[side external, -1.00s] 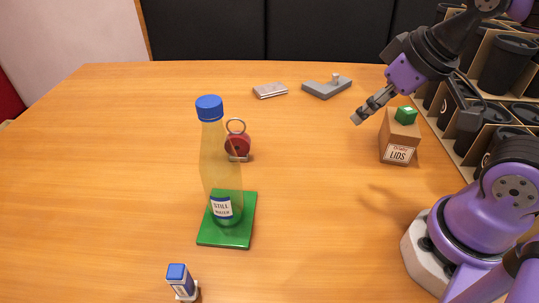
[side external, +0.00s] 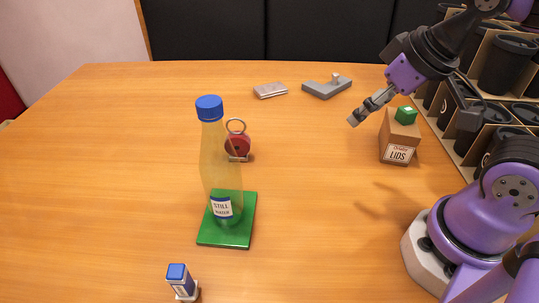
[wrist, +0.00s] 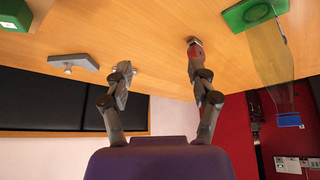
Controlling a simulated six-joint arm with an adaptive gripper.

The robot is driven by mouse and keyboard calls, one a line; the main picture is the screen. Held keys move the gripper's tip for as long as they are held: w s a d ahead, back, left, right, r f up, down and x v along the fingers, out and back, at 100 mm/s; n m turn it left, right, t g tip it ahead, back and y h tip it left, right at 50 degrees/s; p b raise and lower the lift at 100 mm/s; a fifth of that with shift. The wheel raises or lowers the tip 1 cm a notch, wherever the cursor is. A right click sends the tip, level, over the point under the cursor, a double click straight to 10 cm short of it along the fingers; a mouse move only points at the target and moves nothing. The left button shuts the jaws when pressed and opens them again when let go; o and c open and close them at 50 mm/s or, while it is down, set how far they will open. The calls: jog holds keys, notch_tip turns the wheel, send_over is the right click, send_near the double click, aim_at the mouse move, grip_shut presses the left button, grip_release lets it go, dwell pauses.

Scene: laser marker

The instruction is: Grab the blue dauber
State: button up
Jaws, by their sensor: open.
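The blue dauber (side external: 180,282) is a small upright bottle with a blue cap and a white lower part. It stands at the bottom left of the side view, near the picture's front edge. I cannot make it out in the wrist view. My gripper (side external: 356,117) is far from it, up at the right and above the table, beside the lids box. In the wrist view my gripper (wrist: 158,62) shows its two fingers spread apart with nothing between them.
A tall bottle (side external: 218,150) with a blue cap stands on a green square (side external: 240,236). A red ringed object (side external: 238,146) is behind it. The lids box (side external: 399,153) and a rack (side external: 470,135) are at right. A grey device (side external: 326,88) lies behind.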

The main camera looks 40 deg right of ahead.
jog(key=w+a+r+n+g+y, duration=0.1)
jog(key=w+a+r+n, duration=0.2)
jog(key=r+n, duration=0.15)
jog(key=w+a+r+n+g, duration=0.1)
jog(key=w+a+r+n, duration=0.15)
jog(key=a+r, duration=0.2)
jog(key=n+g+h, duration=0.1)
jog(key=n+g, duration=0.3)
jog(key=n, duration=1.7)
send_over(176, 268)
notch_tip(176, 268, down, 4)
notch_tip(176, 268, down, 16)
jog(key=shift+r, duration=0.15)
jog(key=f, duration=0.5)
jog(key=shift+w+d+f, duration=0.15)
jog(key=shift+w+f, duration=0.05)
jog(key=shift+f, duration=0.1)
jog(key=c, duration=1)
